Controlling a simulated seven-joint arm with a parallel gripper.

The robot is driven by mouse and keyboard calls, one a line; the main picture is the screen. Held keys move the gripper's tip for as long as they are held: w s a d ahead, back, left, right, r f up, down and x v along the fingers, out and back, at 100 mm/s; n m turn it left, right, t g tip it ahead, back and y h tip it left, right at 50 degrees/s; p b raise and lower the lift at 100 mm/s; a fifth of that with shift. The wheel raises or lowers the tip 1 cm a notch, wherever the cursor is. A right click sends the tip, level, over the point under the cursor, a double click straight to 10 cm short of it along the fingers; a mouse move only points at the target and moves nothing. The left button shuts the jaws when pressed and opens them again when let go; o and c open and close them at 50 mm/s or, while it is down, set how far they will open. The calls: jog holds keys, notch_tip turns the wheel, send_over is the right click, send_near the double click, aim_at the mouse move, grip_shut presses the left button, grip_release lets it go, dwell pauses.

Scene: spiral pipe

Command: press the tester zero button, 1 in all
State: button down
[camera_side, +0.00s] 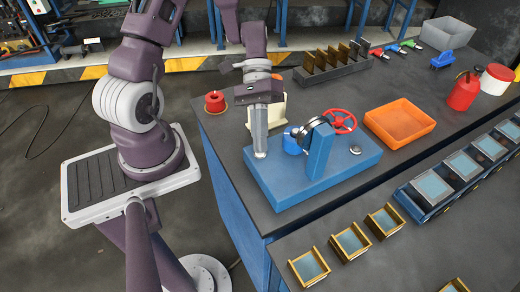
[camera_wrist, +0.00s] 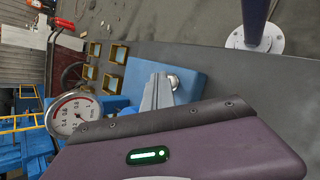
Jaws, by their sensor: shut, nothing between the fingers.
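The tester is a blue base plate (camera_side: 345,172) with a blue upright (camera_side: 321,152), a round dial gauge and a red handwheel (camera_side: 342,121). A small silver round button (camera_side: 356,150) shows on the plate right of the upright. My gripper (camera_side: 260,154) is shut and empty, pointing down at the plate's left end. In the wrist view my gripper (camera_wrist: 157,98) is just beside a silver domed button (camera_wrist: 173,82) on the blue plate (camera_wrist: 190,85). I cannot tell whether they touch, or whether both views show the same button. The gauge dial (camera_wrist: 72,114) shows there at left.
An orange tray (camera_side: 400,123) stands right of the tester. A red round item (camera_side: 215,101) sits at the bench's left corner. A cream block (camera_side: 266,114) is behind my gripper. Several gold-framed trays (camera_side: 350,241) line the front.

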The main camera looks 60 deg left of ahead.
jog(key=shift+r, duration=0.85)
jog(key=shift+r, duration=2.5)
jog(key=s+r+m+t+y, duration=0.2)
jog(key=s+r+t+y, duration=0.2)
jog(key=r, duration=0.3)
jog(key=s+d+r+m+t+y, duration=0.1)
jog(key=s+r+m+t+y, duration=0.1)
jog(key=r, duration=0.5)
jog(key=s+t+y, duration=0.1)
jog(key=t+y, duration=0.1)
jog(key=t, duration=0.1)
jog(key=shift+s+d+r, duration=0.15)
jog(key=shift+s+d, duration=0.1)
jog(key=shift+s, duration=0.1)
